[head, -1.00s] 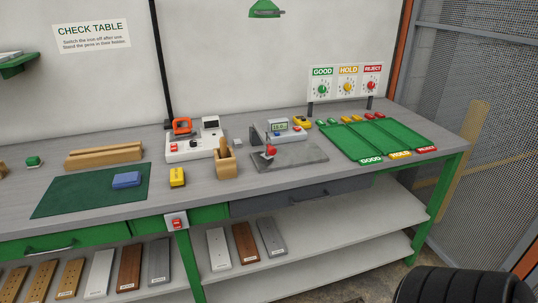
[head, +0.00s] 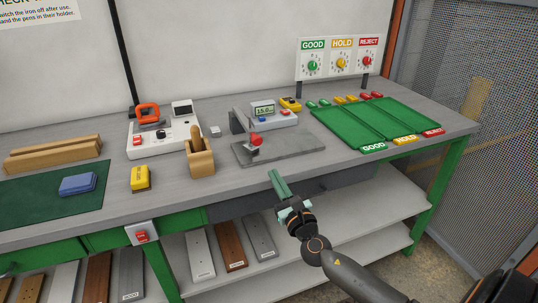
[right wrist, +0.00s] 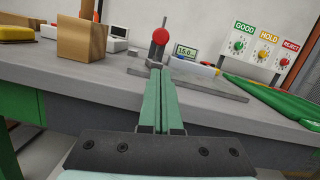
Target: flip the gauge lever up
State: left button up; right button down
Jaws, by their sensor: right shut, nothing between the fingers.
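The gauge stands on a grey stone plate (head: 300,147) on the bench, with a grey upright post and a small display box (head: 264,109). Its lever ends in a red ball knob (head: 256,140), low near the front of the plate in the head view. In the right wrist view the red knob (right wrist: 160,36) shows just beyond my fingertips, with the display to its right. My right gripper (head: 277,178) has pale green fingers shut together and empty, in front of the bench edge, short of the plate. In the right wrist view the fingers (right wrist: 160,72) point toward the knob. My left gripper is not in view.
Green sorting trays (head: 385,128) lie to the right. A drawer (head: 300,193) and shelves of boards (head: 232,248) sit below the bench top.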

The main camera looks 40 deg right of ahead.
jog(key=x, duration=0.7)
jog(key=shift+w, duration=0.3)
jog(key=shift+w+d+r, duration=0.15)
jog(key=shift+w, duration=0.55)
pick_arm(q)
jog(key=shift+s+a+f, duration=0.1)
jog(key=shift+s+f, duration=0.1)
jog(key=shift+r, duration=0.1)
pick_arm(e)
jog(key=shift+r, duration=0.1)
